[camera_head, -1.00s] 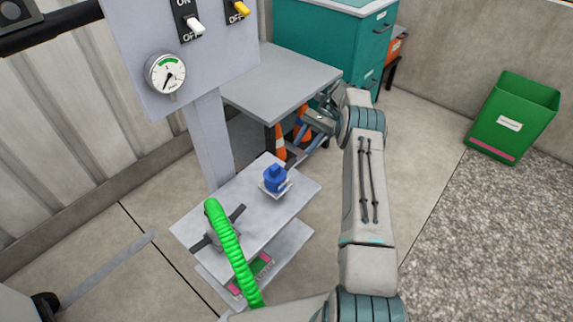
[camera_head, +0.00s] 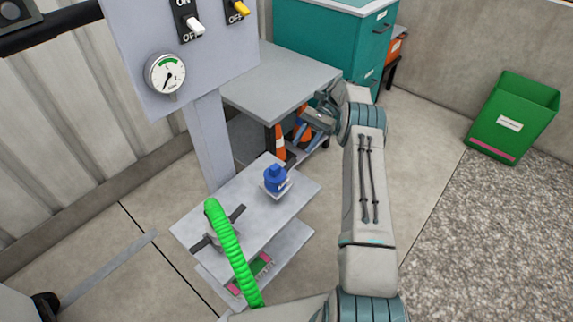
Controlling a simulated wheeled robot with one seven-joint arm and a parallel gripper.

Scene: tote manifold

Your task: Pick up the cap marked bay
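A blue cap-like piece (camera_head: 275,178) sits upright in a small white holder (camera_head: 287,189) on the upper plate of a low grey stand (camera_head: 245,235). No marking on it can be read from here, so I cannot tell whether it is the cap marked bay. My arm reaches up the right side and bends toward the grey table. My gripper (camera_head: 312,148) is small and partly lost against the table's underside, beyond and to the right of the blue piece, apart from it. Its fingers are too unclear to show whether they are open.
A ribbed green hose (camera_head: 232,250) rises over the stand's front. An orange cone (camera_head: 279,143) stands under the grey table (camera_head: 275,80), near my gripper. A post with a gauge panel (camera_head: 170,45) stands behind the stand. A green bin (camera_head: 513,118) is far right; floor between is clear.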

